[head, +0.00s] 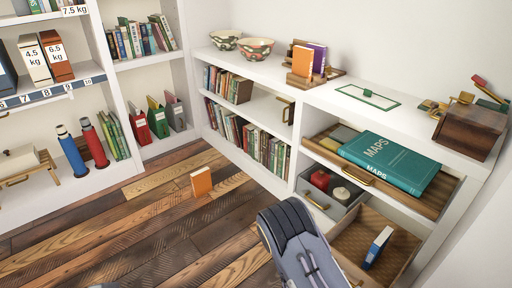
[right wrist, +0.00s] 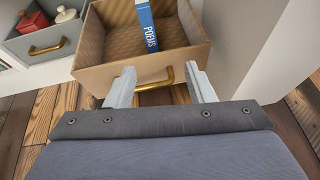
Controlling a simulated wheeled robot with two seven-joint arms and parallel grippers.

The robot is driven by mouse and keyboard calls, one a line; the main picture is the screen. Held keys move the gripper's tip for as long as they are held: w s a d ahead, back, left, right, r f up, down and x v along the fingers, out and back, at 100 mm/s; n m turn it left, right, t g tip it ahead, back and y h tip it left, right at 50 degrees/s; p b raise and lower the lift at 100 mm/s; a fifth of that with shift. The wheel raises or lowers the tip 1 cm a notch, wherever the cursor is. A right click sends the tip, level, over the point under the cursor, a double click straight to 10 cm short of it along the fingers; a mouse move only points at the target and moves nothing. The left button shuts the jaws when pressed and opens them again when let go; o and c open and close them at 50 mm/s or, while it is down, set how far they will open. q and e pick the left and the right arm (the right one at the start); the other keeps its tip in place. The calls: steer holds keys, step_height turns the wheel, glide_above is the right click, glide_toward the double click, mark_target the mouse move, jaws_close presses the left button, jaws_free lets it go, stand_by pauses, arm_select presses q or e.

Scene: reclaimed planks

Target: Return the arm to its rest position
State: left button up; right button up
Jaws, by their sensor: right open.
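My right arm (head: 300,245) reaches in from the bottom of the head view, and its gripper is hidden there. In the right wrist view my right gripper (right wrist: 163,80) is open, with its two pale fingers apart. The brass handle (right wrist: 155,82) of the open lower drawer (right wrist: 115,72) appears between the fingers. I see no grip on it, and the exact gap is unclear. A blue book marked POEMS (right wrist: 146,25) lies in that drawer and also shows in the head view (head: 378,247). My left gripper is not in view.
Other pulled-out drawers hold a teal MAPS book (head: 390,160) and small red and white items (head: 330,184). An orange book (head: 201,182) stands on the plank floor. A wooden box (head: 468,130) sits on the counter. The floor left of my arm is mostly clear.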

steer(key=s+d+r+m+g+y, duration=0.35)
steer(key=s+r+m+g, duration=0.65)
steer(key=r+m, duration=0.5)
steer(key=s+a+r+m+t+y, duration=0.85)
steer(key=a+r+m+y, duration=0.25)
steer(key=r, duration=0.4)
step_height(320, 180, up, 36)
steer(key=p, duration=3.6)
steer(key=shift+s+d+f+g, duration=0.25)
steer(key=shift+s+g, duration=0.05)
steer(key=shift+g, duration=0.05)
